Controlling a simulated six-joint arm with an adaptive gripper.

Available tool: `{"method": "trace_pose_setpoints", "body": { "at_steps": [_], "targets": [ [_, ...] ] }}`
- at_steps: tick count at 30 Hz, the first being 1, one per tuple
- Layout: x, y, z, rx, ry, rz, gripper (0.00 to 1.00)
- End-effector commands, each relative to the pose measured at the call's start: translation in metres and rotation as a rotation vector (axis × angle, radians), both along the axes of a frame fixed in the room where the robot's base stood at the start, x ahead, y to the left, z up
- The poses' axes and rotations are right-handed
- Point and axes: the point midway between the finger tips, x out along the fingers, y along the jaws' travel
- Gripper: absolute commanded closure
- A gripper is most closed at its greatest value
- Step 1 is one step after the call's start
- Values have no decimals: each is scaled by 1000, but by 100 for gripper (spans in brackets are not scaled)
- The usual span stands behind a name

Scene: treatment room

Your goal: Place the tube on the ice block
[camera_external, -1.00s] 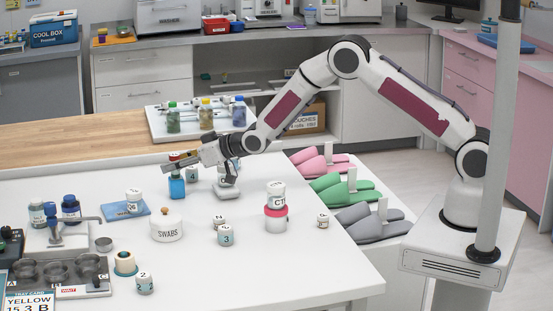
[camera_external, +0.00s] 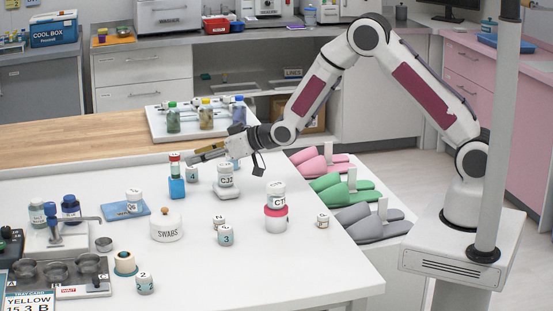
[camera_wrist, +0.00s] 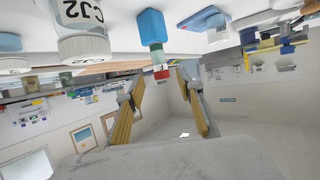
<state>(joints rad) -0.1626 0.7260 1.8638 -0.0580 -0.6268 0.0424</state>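A small tube (camera_external: 174,168) with a red top stands upright on a small blue block (camera_external: 177,188) on the white table. In the wrist view, which is upside down, the tube (camera_wrist: 159,60) projects from the blue block (camera_wrist: 150,27). My gripper (camera_external: 194,157) is just right of the tube's upper part, apart from it. The wrist view shows my gripper (camera_wrist: 158,82) with its two yellowish fingers spread and nothing held between them; the tube lies beyond the fingertips. How the tube's foot sits on the block is too small to tell.
A CJ2 jar (camera_external: 225,177) on a grey base stands close below my gripper. A small jar (camera_external: 192,174) stands behind the block. A blue slab with a jar (camera_external: 133,203) and a swabs pot (camera_external: 167,228) are in front. A tray of bottles (camera_external: 157,124) is behind.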

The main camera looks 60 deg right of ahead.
Motion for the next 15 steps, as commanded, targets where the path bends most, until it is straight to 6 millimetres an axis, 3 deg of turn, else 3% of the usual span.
{"method": "trace_pose_setpoints", "body": {
  "at_steps": [7, 15],
  "targets": [
    [-21, -5, 9, 0, 0, 0, 63],
    [-31, -6, 13, 0, -1, 0, 63]
  ]
}}
